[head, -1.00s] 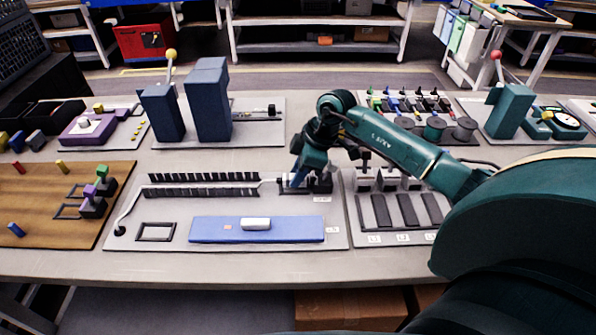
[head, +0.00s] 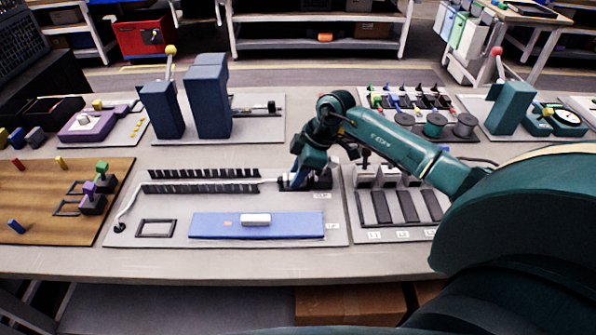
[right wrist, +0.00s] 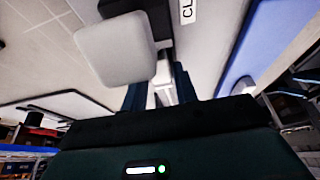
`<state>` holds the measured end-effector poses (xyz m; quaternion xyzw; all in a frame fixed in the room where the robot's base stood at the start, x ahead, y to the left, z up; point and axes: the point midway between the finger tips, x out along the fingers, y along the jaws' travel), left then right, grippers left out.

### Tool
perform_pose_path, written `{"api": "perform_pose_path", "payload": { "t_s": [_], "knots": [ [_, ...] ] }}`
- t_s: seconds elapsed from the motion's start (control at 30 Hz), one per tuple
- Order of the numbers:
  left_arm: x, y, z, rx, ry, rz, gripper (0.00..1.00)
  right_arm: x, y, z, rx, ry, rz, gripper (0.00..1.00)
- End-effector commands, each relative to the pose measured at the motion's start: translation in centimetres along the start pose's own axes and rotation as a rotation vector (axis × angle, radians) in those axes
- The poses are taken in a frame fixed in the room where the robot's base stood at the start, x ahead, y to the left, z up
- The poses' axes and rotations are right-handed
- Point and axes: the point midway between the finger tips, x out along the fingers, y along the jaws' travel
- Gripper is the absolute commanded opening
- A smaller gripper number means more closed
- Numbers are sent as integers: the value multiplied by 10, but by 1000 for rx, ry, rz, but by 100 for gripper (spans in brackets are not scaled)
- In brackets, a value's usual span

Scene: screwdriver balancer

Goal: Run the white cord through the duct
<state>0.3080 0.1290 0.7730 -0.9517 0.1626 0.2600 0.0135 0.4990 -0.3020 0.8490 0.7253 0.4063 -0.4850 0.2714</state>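The white cord (head: 128,208) comes up from a black anchor at the left of the grey board and bends into the duct (head: 203,188), two rows of black teeth. A pale line runs between the rows and leaves at the right end towards the black clip (head: 322,181). My right gripper (head: 297,181) is down at the clip's left side, partly hiding it. In the right wrist view, its blue fingers (right wrist: 159,92) have a pale strip between them; whether they grip it is unclear. A pale block (right wrist: 115,48) hides part of the clip there. My left gripper is out of view.
A blue panel (head: 290,228) with a white piece (head: 255,220) and a black square frame (head: 156,228) are in front of the duct. Dark blue blocks (head: 207,98) stand behind it. A board with black slots (head: 405,207) is close on the right.

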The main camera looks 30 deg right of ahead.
Motion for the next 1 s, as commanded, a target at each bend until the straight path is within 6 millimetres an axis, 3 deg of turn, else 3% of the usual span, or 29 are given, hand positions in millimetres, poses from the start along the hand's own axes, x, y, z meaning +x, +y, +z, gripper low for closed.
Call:
{"api": "perform_pose_path", "payload": {
  "t_s": [0.2,0.53,0.67,1.0],
  "knots": [
    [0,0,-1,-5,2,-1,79,0,0,0,0,0,0,47],
    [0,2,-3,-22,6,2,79,-4,1,0,0,0,2,47],
    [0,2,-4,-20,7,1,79,-25,1,0,0,0,5,47],
    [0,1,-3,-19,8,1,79,-100,1,0,-1,0,5,47]
  ]
}}
